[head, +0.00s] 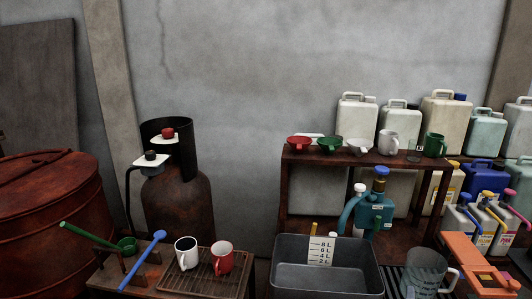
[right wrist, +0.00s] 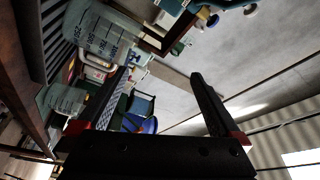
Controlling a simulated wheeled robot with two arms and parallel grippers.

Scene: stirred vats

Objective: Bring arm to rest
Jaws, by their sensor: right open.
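My right gripper (right wrist: 160,75) shows in the right wrist view with its two dark fingers spread apart. Nothing is held between the fingers; only background shows there. The right arm cannot be made out with certainty in the head view. My left gripper is in neither view.
In the head view a grey basin (head: 327,276) stands at the bottom centre, with a clear jug (head: 425,271) to its right. A white mug (head: 186,252) and red mug (head: 221,258) stand on a rack at left. A shelf (head: 360,158) holds funnels. A jug (right wrist: 95,30) shows near the fingers.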

